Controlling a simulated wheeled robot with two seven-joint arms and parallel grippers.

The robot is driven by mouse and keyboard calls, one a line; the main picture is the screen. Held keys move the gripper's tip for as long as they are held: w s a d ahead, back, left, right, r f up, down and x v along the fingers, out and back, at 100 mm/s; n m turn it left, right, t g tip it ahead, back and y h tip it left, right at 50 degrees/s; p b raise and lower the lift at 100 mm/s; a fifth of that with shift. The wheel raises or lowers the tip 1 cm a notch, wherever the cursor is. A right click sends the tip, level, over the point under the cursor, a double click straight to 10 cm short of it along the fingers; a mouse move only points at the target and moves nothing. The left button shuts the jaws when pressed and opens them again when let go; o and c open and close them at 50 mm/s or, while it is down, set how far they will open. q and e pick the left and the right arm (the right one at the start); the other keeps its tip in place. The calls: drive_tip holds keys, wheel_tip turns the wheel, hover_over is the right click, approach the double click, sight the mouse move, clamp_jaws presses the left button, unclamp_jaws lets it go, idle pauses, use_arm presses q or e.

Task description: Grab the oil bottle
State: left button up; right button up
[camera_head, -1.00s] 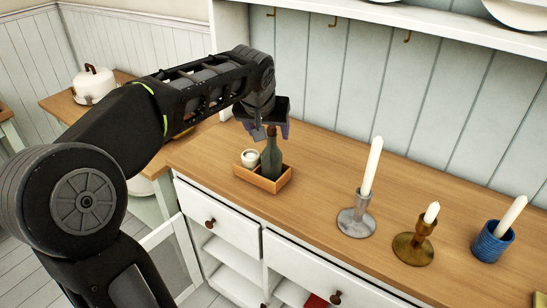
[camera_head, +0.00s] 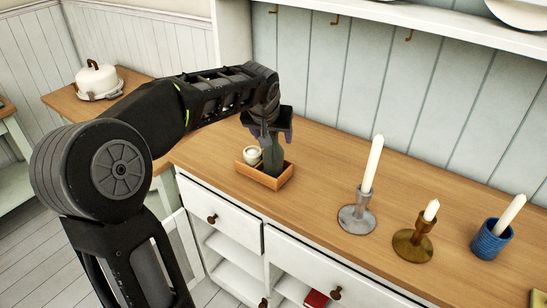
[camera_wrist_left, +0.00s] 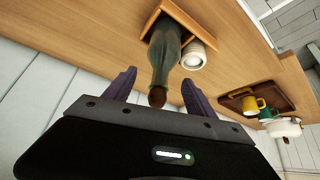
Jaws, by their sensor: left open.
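The oil bottle (camera_head: 273,160) is dark green and stands upright in a small wooden tray (camera_head: 272,182) on the counter. In the left wrist view the bottle (camera_wrist_left: 164,58) shows its brown stopper between the two fingers. My left gripper (camera_head: 266,134) is over the bottle's top, and its fingers hide the neck in the head view. In the left wrist view my left gripper (camera_wrist_left: 162,88) is open, with gaps between both fingers and the bottle. My right gripper is not in view.
A white jar (camera_head: 251,155) stands beside the bottle in the tray. To the right are a silver candlestick (camera_head: 357,218), a brass candlestick (camera_head: 413,243) and a blue candle cup (camera_head: 491,241). The counter between tray and candlesticks is clear.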

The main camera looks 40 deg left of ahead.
use_arm(q)
drive_tip(key=x, duration=0.2)
drive_tip(key=shift+w+a+f, duration=0.1)
drive_tip(key=shift+w+f, duration=0.15)
drive_tip(key=shift+f, duration=0.05)
drive_tip(key=shift+c, duration=0.3)
drive_tip(key=shift+s, duration=0.1)
drive_tip(key=c, duration=1.3)
clamp_jaws()
